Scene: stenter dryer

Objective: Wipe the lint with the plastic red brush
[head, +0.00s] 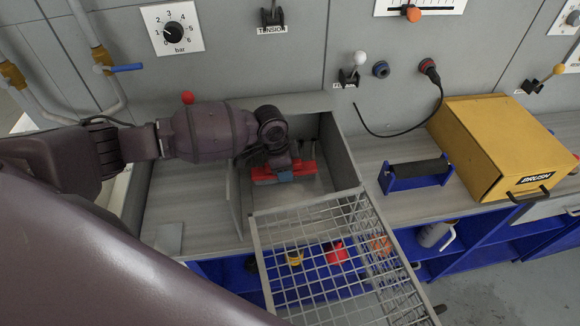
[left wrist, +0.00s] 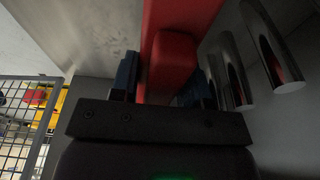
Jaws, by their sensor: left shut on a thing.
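The red plastic brush (head: 262,175) is inside an open grey box-like compartment (head: 343,160) in the machine front. My left gripper (head: 285,172) reaches in from the left and is shut on it. In the left wrist view, the brush's red handle (left wrist: 172,65) sits between the blue fingertips of my left gripper (left wrist: 165,80). The brush is low in the compartment; I cannot tell if it touches the floor. Faint grey marks (left wrist: 105,40) show on a pale surface in the left wrist view; I cannot tell if they are lint. My right gripper is out of view.
A wire mesh door (head: 330,245) hangs open in front of the compartment. Shiny metal cylinders (left wrist: 272,45) stand close by in the left wrist view. A blue roller stand (head: 415,175) and a yellow box labelled BRUSH (head: 500,140) stand to the right. The grey counter (head: 190,205) at left is mostly clear.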

